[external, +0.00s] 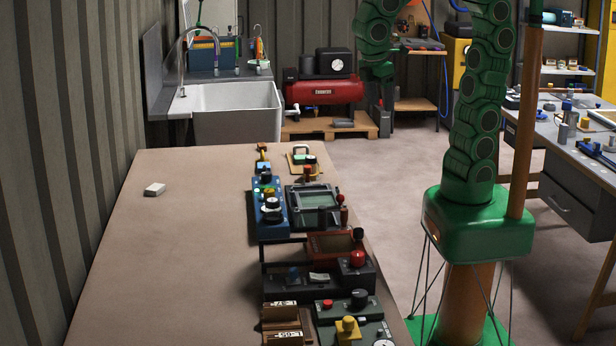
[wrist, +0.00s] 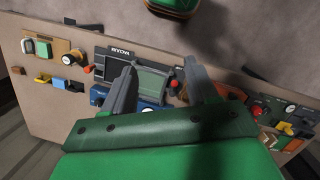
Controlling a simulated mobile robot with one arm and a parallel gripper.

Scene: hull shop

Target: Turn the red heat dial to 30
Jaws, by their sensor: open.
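I cannot tell for sure which red part is the heat dial, and no number can be read. In the external view a round red knob (external: 357,258) stands on a black unit at the right edge of the bench. A smaller red knob (external: 327,304) sits on a grey-green panel nearer the camera. In the wrist view a red knob (wrist: 256,110) shows to the right of the fingers. My gripper (wrist: 160,66) is open and empty, its two grey fingers spread above the bench, with a screen device (wrist: 152,80) seen between them.
A beige bench (external: 175,235) carries a row of units along its right side; its left side is mostly clear. A white block (external: 155,189) lies there. A blue unit (external: 270,228) and a red-brown tray (external: 333,246) stand in the row. A sink (external: 238,112) and red compressor (external: 325,91) are behind.

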